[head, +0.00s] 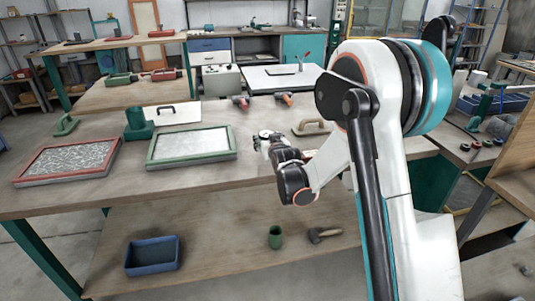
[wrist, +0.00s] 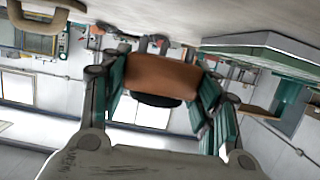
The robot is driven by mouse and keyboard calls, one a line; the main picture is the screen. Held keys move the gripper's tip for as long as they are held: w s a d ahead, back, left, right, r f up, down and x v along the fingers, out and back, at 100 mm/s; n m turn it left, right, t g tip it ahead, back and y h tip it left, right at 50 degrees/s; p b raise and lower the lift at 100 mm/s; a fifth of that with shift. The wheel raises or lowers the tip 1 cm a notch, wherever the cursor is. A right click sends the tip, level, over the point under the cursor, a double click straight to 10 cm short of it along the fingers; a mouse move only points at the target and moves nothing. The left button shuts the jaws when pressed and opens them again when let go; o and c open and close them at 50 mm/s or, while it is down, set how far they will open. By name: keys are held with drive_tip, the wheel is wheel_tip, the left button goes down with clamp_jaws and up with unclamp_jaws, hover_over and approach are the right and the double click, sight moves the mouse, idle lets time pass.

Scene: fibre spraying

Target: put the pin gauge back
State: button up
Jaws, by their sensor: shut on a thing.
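In the wrist view my gripper (wrist: 158,78) has its two teal fingers closed on a brown-orange piece with a dark lower part, which looks like the pin gauge (wrist: 160,72). Thin grey prongs show just above it in the picture. In the head view my gripper (head: 266,139) is over the workbench, to the right of the green-framed tray (head: 192,158). The held piece is too small there to make out clearly.
On the bench are a red-framed tray (head: 68,174), a green block (head: 137,124), a white board (head: 178,115) and a wooden float (head: 311,127). Orange-handled tools lie behind. The lower shelf holds a blue bin (head: 152,256), a green cup (head: 275,238) and a mallet (head: 318,236).

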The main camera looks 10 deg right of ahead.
wheel_tip(320, 180, down, 4)
drive_tip(key=shift+f+b, duration=0.15)
drive_tip(key=shift+b, duration=0.7)
drive_tip(key=o, duration=1.3)
